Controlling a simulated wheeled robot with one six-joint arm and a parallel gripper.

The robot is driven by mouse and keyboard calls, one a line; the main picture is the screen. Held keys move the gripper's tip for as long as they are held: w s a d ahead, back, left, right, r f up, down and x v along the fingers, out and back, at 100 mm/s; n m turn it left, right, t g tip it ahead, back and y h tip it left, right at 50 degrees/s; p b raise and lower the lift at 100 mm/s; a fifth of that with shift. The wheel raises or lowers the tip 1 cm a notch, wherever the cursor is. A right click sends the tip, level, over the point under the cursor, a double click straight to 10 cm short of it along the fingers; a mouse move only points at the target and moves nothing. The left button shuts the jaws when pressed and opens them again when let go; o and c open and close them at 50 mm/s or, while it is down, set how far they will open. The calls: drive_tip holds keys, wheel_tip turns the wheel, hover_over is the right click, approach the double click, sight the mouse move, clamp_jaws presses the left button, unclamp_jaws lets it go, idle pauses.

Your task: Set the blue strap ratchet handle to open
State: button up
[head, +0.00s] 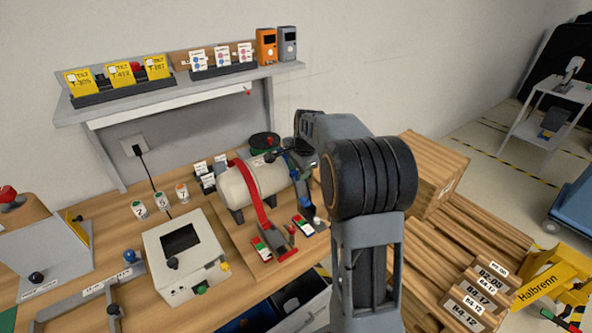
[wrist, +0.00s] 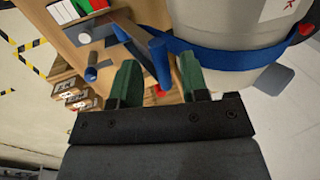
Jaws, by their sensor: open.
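A pale tank (head: 262,180) lies on the wooden bench with a red strap and a blue strap around it. In the wrist view the blue strap (wrist: 235,57) runs across the tank to the ratchet. The blue ratchet handle (wrist: 160,64) stands between the two green fingers of my gripper (wrist: 158,72). The fingers are open, one on each side of it, and I cannot tell whether either touches. A grey metal part (wrist: 132,35) adjoins the handle. In the head view my arm hides much of the blue strap; a red, green and white marker (head: 303,225) shows near its base.
The red strap (head: 252,195) and its ratchet (head: 285,243) are left of the blue one. A white box with a dark screen (head: 186,255) stands further left. A shelf (head: 180,88) hangs above the bench. Wooden crates (head: 430,172) stand right of my arm.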

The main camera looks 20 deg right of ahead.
clamp_jaws()
idle(0.3)
drive_tip(key=shift+s, duration=0.15)
drive_tip(key=shift+s+d+r, duration=0.15)
drive_tip(key=shift+s, duration=0.3)
drive_tip(key=shift+c, duration=1.4)
unclamp_jaws()
drive_tip(key=shift+w+d, duration=0.1)
drive_tip(key=shift+w, duration=0.1)
drive_tip(key=shift+o, duration=1.4)
drive_tip(key=shift+a, duration=0.25)
drive_tip(key=shift+d, duration=0.1)
